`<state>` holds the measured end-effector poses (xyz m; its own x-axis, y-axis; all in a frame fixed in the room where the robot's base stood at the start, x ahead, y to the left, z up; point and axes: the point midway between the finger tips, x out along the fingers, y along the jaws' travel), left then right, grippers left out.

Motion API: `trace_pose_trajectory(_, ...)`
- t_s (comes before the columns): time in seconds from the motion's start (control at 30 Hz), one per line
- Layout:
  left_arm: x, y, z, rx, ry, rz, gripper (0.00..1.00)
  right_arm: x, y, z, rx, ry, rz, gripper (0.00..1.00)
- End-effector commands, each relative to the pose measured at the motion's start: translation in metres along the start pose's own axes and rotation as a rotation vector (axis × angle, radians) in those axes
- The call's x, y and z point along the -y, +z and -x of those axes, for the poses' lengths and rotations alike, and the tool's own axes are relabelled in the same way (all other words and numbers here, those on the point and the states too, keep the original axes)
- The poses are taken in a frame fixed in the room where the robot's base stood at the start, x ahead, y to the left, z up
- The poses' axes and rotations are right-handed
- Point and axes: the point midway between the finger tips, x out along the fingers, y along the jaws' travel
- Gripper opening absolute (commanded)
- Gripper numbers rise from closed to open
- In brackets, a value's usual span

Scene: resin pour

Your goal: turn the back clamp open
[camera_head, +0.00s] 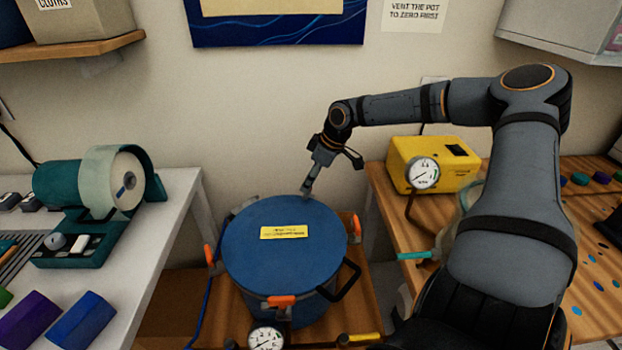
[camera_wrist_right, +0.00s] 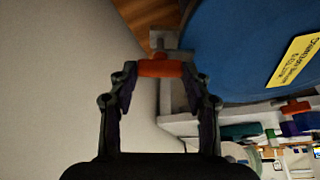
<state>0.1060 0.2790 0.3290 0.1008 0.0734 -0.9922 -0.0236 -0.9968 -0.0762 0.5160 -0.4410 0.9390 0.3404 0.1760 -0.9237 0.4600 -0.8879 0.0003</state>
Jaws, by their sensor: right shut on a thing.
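The blue-lidded pot (camera_head: 290,235) stands upright on a wooden surface, with a yellow label on its lid. My right gripper (camera_head: 308,188) reaches down at the pot's back rim. In the right wrist view, the gripper (camera_wrist_right: 159,72) is shut on the orange handle of the back clamp (camera_wrist_right: 160,69), with a finger at each end of it. The blue lid (camera_wrist_right: 230,45) is beside it. In the head view the gripper hides the back clamp. Other orange-handled clamps sit at the left (camera_head: 208,254), right (camera_head: 357,228) and front (camera_head: 281,301). My left gripper is not in view.
A yellow box with a gauge (camera_head: 435,163) stands on the wooden bench to the right. A green machine (camera_head: 95,190) stands on the white table to the left. A black pot handle (camera_head: 348,278) and a gauge (camera_head: 266,338) are at the front. The wall is close behind the pot.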

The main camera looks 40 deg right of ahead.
Motion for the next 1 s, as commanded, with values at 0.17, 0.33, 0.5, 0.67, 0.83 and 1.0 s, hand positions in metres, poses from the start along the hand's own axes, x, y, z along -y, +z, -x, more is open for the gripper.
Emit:
trace_pose_trajectory(0.17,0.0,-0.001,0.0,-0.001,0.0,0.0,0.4,0.001,0.0,0.0,0.0,0.0,-0.003,0.17)
trace_pose_trajectory(0.33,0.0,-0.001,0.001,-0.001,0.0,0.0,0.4,0.001,0.0,0.0,-0.001,0.013,-0.036,0.17)
trace_pose_trajectory(0.5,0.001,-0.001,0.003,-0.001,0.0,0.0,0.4,0.002,0.0,0.0,0.0,0.047,-0.118,0.17)
trace_pose_trajectory(0.67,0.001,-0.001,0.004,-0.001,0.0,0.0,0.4,0.003,0.0,-0.001,0.001,0.097,-0.237,0.17)
trace_pose_trajectory(0.83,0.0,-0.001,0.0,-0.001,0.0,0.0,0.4,0.003,0.0,-0.002,0.002,0.161,-0.383,0.17)
trace_pose_trajectory(1.0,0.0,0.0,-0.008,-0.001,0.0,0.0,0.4,0.004,0.0,-0.004,0.003,0.226,-0.531,0.17)
